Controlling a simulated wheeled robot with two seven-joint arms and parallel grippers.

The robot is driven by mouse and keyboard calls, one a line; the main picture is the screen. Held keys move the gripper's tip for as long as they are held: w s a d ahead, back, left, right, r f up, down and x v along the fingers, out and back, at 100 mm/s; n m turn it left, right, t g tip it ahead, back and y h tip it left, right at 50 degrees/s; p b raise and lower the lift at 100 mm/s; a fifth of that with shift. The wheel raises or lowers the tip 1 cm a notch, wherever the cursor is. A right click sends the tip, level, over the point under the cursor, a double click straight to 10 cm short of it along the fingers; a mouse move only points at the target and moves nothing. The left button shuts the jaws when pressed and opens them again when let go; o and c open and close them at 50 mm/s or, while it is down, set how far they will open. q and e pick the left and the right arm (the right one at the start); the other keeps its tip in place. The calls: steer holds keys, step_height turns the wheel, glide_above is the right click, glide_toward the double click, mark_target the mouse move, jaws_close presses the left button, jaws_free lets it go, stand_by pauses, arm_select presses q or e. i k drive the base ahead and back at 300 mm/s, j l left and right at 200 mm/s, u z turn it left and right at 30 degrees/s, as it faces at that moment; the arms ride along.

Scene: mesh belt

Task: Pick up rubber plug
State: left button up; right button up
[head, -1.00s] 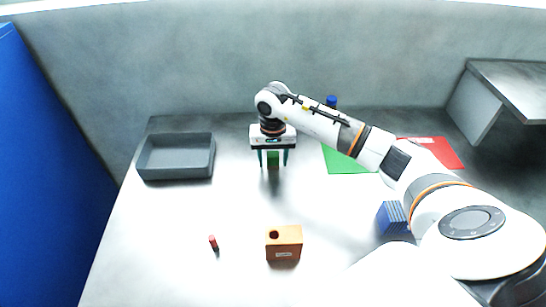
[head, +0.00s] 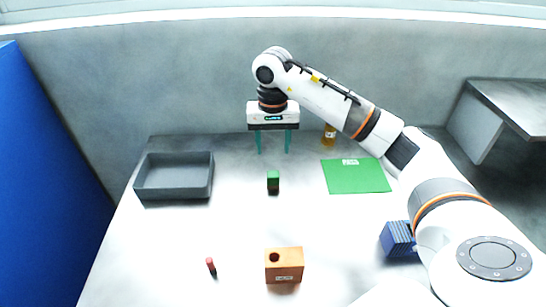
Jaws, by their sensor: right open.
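A small red cylindrical piece (head: 211,266), which looks like the rubber plug, stands on the white table (head: 180,230) at the front left. An orange block (head: 284,266) with a round hole in its top is to its right. My right gripper (head: 273,152) is open and empty, pointing down. It is in the air above and apart from a small green block (head: 273,180), well behind the red piece. My left gripper is not in view.
A grey open tray (head: 174,194) stands at the back left. A green mat (head: 358,178) lies at the back right, with an amber bottle (head: 329,138) near it. A blue ribbed block (head: 398,240) is at the right. The middle of the table is clear.

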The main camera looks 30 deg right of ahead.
mark_target(209, 260)
steer(key=k, duration=2)
